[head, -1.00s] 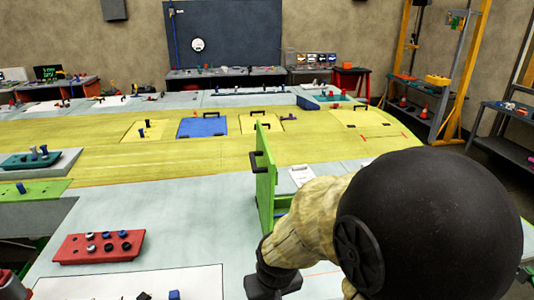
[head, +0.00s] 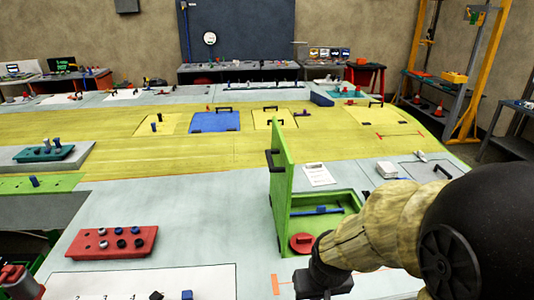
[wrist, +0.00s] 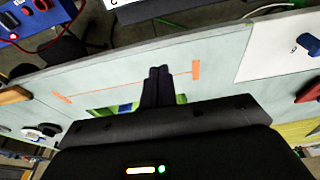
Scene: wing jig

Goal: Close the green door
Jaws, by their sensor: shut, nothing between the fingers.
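The green door (head: 281,190) stands upright and open at the left edge of a green-rimmed recess (head: 347,198) in the pale work surface. It has black handles on its left face. A blue bar (head: 316,211) and a red round part (head: 302,243) show in the recess. My gripper (wrist: 158,72) is shut with its two dark fingers together and nothing between them. In the head view my arm comes from the right, and its dark end is in front of the recess, apart from the door's handles; the fingertips are not clear there.
A red tray with knobs (head: 113,242) lies left of the door. A white paper (head: 319,174) and a white block (head: 387,169) lie behind the recess. Yellow wing panels (head: 200,155) stretch across the back. The pale surface between red tray and door is clear.

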